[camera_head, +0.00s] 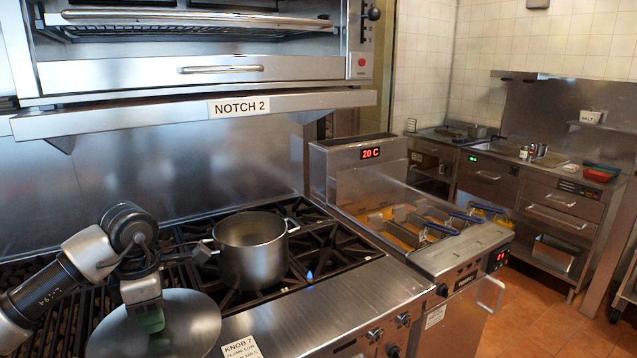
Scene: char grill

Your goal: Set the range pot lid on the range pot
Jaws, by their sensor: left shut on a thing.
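The range pot (258,262) is a steel pot with loop handles, open at the top, standing on the black grates of the range. The range pot lid (190,328) is a round, shiny, shallow dome at the bottom left, in front and to the left of the pot and apart from it. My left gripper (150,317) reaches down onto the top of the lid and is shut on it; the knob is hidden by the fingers. The lid's lower edge is cut off by the frame, and I cannot tell its height above the grates. My right gripper is out of view.
A small blue flame (309,275) burns on the burner right of the pot. A steel shelf (180,112) marked NOTCH 2 overhangs the back of the range. A fryer (356,203) with blue-handled baskets stands to the right. The grates right of the pot are clear.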

